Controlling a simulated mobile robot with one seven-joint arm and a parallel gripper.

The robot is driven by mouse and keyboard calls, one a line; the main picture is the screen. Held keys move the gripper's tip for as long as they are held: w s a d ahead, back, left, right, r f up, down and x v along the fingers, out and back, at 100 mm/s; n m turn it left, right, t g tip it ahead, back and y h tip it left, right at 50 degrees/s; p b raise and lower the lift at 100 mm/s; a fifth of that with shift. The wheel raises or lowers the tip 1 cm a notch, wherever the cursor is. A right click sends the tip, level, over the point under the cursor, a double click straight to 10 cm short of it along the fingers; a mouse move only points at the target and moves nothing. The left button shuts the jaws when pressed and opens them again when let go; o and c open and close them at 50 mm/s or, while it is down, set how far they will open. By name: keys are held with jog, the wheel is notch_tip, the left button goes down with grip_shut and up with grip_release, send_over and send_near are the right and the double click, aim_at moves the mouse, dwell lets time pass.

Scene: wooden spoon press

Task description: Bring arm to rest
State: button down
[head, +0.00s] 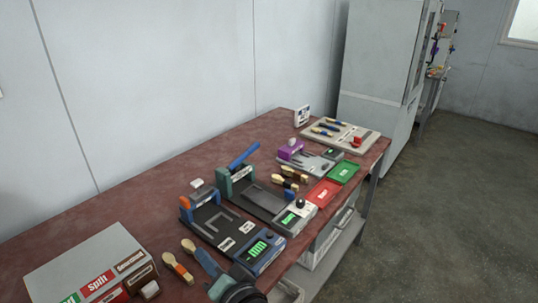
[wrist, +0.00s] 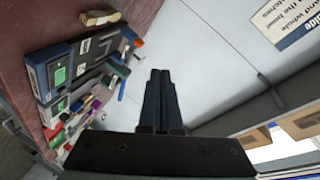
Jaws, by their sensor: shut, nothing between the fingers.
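My gripper (wrist: 160,75) shows in the wrist view with its two dark fingers together and nothing between them. It is in the air, apart from the bench. The wrist view is tilted, with the bench and its devices at the left and pale wall behind the fingers. The press with a blue lever (head: 243,156) stands on the red-brown bench (head: 130,205). Two wooden spoon-like pieces (head: 178,268) lie at the front, left of a dark device with a green display (head: 258,250).
A grey box labelled "Split" (head: 85,258) stands at the bench's near left. A red tray (head: 323,193) and a green tray (head: 343,172) lie near the right edge. A tool board (head: 340,133) is at the far end. A grey cabinet (head: 385,50) stands beyond. Floor at right is clear.

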jog(key=w+d+r+n+t+h+p, duration=0.1)
jog(key=d+r+n+t+h, duration=0.15)
jog(key=r, duration=1.15)
jog(key=d+r+n+t+h+p, duration=0.1)
jog(key=d+r+t+p, duration=0.2)
jog(key=r, duration=1)
jog(key=s+d+r+t+h, duration=0.2)
jog(key=s+r+t, duration=0.1)
jog(key=r, duration=0.5)
jog(key=s+d+r+t+h, duration=0.1)
jog(key=s+d+r+t, duration=0.1)
jog(key=s+r, duration=0.4)
jog(key=s+d+r+t+h+p, duration=0.1)
jog(key=s+r+t, duration=0.3)
jog(key=r, duration=0.7)
jog(key=shift+s+d+n+t+h, duration=0.35)
jog(key=shift+s+d+n+h, duration=0.1)
jog(key=shift+s+d+h, duration=0.35)
jog(key=shift+w+r, duration=0.1)
